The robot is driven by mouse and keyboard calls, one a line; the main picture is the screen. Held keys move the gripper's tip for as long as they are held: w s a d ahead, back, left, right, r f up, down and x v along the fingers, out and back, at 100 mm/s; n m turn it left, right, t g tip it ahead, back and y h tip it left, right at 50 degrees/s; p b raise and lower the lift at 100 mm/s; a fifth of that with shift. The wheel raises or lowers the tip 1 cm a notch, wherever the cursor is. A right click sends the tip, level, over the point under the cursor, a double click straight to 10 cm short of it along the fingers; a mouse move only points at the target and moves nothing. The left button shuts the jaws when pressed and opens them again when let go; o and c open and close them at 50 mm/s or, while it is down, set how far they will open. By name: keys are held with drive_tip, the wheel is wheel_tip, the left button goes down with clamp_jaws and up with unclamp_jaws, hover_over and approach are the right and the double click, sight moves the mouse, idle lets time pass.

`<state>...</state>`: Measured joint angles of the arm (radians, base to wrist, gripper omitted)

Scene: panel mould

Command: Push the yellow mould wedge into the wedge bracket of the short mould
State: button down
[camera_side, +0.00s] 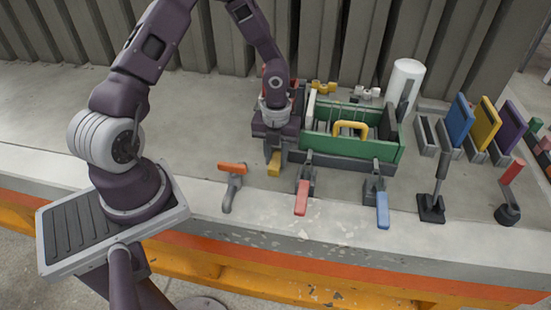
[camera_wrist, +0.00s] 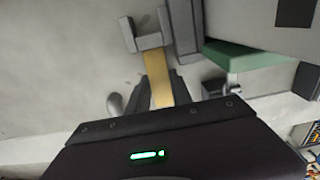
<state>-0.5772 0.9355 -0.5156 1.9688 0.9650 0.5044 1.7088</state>
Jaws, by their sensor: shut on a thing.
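The yellow mould wedge (camera_wrist: 157,70) is between the two fingers of my gripper (camera_wrist: 162,88), which is shut on it. In the side view the wedge (camera_side: 274,168) shows below my gripper (camera_side: 273,150), low over the bench. In the wrist view the wedge's far end meets the near edge of a grey U-shaped wedge bracket (camera_wrist: 149,42). I cannot tell whether it touches or sits just under it. The bracket adjoins a grey mould wall (camera_wrist: 186,28). The short mould (camera_side: 318,157) has grey walls; a green box with a yellow handle (camera_side: 350,128) stands at it.
A white cylinder (camera_side: 405,82) is behind. Blue, yellow and purple panels (camera_side: 486,122) stand in racks at right. The bench left of my gripper is clear.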

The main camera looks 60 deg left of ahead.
drive_tip(key=shift+w+a, duration=0.65)
drive_tip(key=c, duration=1.1)
unclamp_jaws()
drive_tip(key=shift+o, duration=0.2)
drive_tip(key=shift+d, duration=0.1)
drive_tip(key=shift+r, duration=0.35)
drive_tip(key=shift+n, duration=0.3)
wheel_tip(320, 180, up, 7)
drive_tip(key=shift+s+r, duration=0.15)
drive_tip(key=shift+r, duration=0.05)
drive_tip(key=s+d+r+n+t+y, duration=0.1)
drive_tip(key=s+r+n, duration=0.25)
drive_tip(key=r, duration=0.25)
drive_tip(key=s+d+r+n+y, duration=0.1)
drive_tip(key=s+r+n+y, duration=0.1)
drive_tip(key=r+n, duration=0.35)
drive_tip(key=s+d+r+n+t+h, duration=0.1)
drive_tip(key=s+d+r+n+t, duration=0.1)
drive_tip(key=s+d+r+n, duration=0.2)
drive_tip(key=s+d+r+n+t+h, duration=0.2)
drive_tip(key=s+d+r+n, duration=0.2)
drive_tip(key=s+n, duration=0.6)
wheel_tip(320, 180, up, 2)
drive_tip(key=n, duration=0.3)
drive_tip(key=shift+s+d+r+t, duration=0.2)
drive_tip(key=shift+s+t, duration=0.05)
drive_tip(key=shift+t, duration=0.05)
